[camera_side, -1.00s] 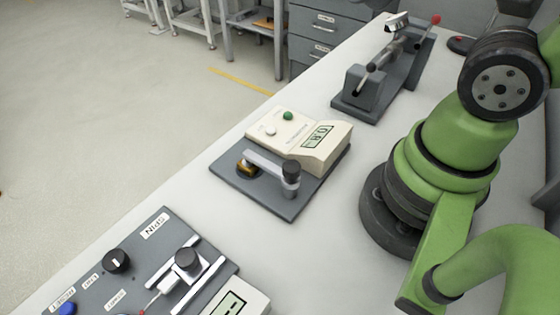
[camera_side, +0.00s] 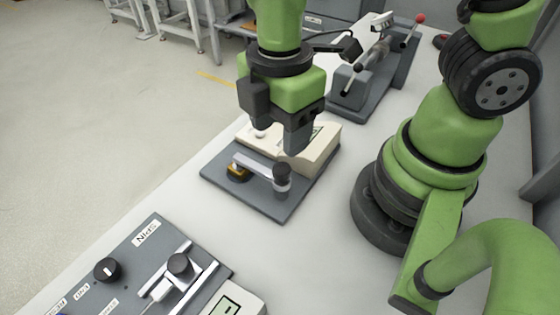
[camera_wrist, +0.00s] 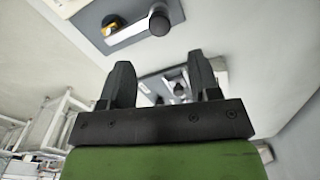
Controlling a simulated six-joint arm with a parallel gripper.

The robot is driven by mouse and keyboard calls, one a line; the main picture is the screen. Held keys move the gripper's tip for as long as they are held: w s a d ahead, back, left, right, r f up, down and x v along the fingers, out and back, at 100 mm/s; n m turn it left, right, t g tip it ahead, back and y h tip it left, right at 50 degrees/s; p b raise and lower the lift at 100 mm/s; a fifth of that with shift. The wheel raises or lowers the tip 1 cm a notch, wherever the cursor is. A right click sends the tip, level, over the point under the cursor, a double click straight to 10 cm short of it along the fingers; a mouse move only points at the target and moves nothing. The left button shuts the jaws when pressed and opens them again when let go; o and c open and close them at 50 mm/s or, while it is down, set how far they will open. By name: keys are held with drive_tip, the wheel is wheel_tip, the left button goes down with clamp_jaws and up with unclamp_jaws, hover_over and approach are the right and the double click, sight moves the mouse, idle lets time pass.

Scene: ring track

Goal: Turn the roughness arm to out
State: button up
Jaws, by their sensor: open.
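The roughness arm (camera_side: 258,165) is a light grey bar on a dark grey plate (camera_side: 235,195). A black knob (camera_side: 282,173) stands at its right end, and its left end lies by a brass-yellow part (camera_side: 238,173). The beige meter box (camera_side: 318,150) behind it is partly hidden by my gripper (camera_side: 277,135). My gripper is open and empty, above and behind the arm in the side view. In the wrist view my gripper (camera_wrist: 162,68) shows two spread fingers, with the arm (camera_wrist: 130,32) and knob (camera_wrist: 159,22) beyond them, apart from the fingers.
A panel marked SPIN (camera_side: 130,265) with a black dial, a slide and a display sits at the lower left. A grey fixture with a red-tipped lever (camera_side: 375,75) stands behind on the bench. Bare white bench (camera_side: 185,200) lies between the panel and the plate.

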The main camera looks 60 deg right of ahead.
sight(280, 169)
wheel_tip(280, 169, down, 8)
drive_tip(key=shift+r, duration=0.1)
drive_tip(key=shift+c, duration=0.2)
clamp_jaws()
